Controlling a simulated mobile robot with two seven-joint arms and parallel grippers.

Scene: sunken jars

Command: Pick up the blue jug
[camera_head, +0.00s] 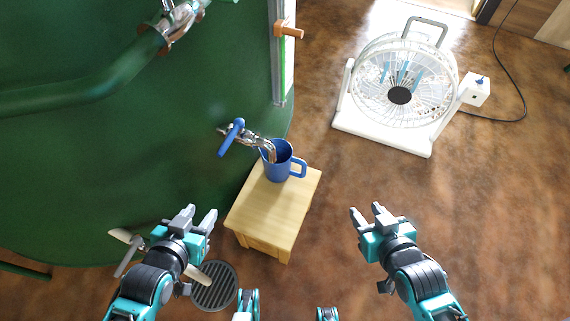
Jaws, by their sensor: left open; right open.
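The blue jug (279,170) stands upright on the far end of a small wooden stool (266,213), its handle pointing right. A metal tap with a blue lever (231,137) comes from the green tank, and its spout reaches over the jug's mouth. My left gripper (199,217) is open and empty, to the left of the stool and nearer to me than the jug. My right gripper (366,212) is open and empty, to the right of the stool. Both grippers are apart from the jug. The inside of the jug is partly hidden by the spout.
A large green tank (120,160) fills the left side. A white fan (400,90) stands on the floor at the back right, its cable (523,95) running right. A round floor drain (214,287) lies near my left arm. Brown floor right of the stool is clear.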

